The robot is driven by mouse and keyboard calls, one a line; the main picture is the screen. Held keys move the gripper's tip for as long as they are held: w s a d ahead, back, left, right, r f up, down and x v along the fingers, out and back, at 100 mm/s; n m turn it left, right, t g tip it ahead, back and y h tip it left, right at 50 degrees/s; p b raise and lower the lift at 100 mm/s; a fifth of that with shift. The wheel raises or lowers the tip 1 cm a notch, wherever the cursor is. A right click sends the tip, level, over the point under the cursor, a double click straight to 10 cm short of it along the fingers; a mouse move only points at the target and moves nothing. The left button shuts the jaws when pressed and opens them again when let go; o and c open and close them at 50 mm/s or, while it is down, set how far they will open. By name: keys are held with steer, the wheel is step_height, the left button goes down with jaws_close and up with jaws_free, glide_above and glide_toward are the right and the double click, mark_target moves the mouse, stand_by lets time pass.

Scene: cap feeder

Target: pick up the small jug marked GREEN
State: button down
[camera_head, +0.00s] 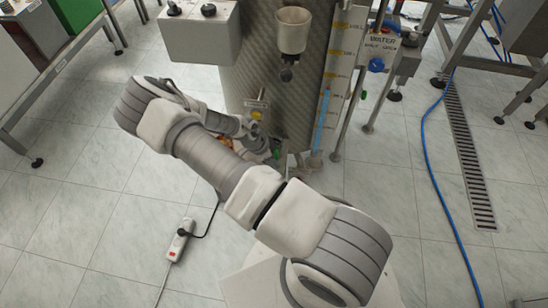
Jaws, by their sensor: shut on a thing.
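My gripper (262,143) is at the end of my folded arm, low in front of the large grey cylindrical vessel. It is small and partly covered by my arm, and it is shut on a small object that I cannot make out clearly. A small green patch (276,152) shows right beside the gripper. I cannot tell whether it belongs to the jug marked GREEN, and no such marking is readable. A small orange-red thing (222,143) shows partly behind my arm.
The grey vessel (262,70) carries a white funnel cup (292,30) and a grey box (200,35). A scaled tube (330,90) and a WATER sign (382,42) stand at its right. A power strip (180,240) and a blue hose (432,180) lie on the tiled floor.

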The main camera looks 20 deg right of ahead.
steer(key=shift+r+p, duration=0.4)
steer(key=shift+r, duration=0.75)
step_height(320, 180, up, 2)
steer(key=shift+r+p, duration=0.1)
steer(key=shift+p, duration=0.3)
steer(key=s+d+r, duration=0.2)
steer(key=s+r, duration=0.4)
steer(key=s, duration=0.5)
steer(key=shift+s+r+p, duration=0.15)
steer(key=shift+s+p, duration=0.05)
steer(key=shift+p, duration=0.25)
